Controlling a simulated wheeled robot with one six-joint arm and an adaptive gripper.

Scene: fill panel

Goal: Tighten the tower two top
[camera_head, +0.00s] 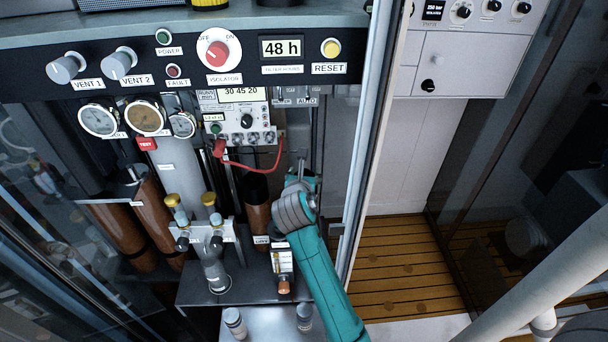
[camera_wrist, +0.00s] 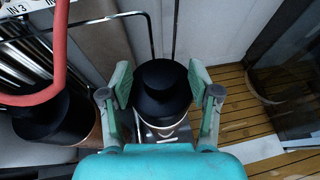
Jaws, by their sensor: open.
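In the wrist view, a round black top (camera_wrist: 162,88) sits between the two fingers of my gripper (camera_wrist: 161,92). The fingers are open, one on each side of the top, and a gap seems to show at the sides. Whether either finger touches it I cannot tell. A light band shows just below the black top. In the head view, my teal arm and wrist cover this top, and only part of my gripper (camera_head: 302,178) shows. Another brown tower (camera_head: 257,218) with a dark top stands just left of my wrist; its black top (camera_wrist: 45,112) also shows in the wrist view.
A red hose (camera_head: 262,168) hangs from the panel left of my gripper and crosses the left of the wrist view (camera_wrist: 58,60). A pale door-frame post (camera_head: 366,130) rises close on the right. Wooden floor lies beyond it.

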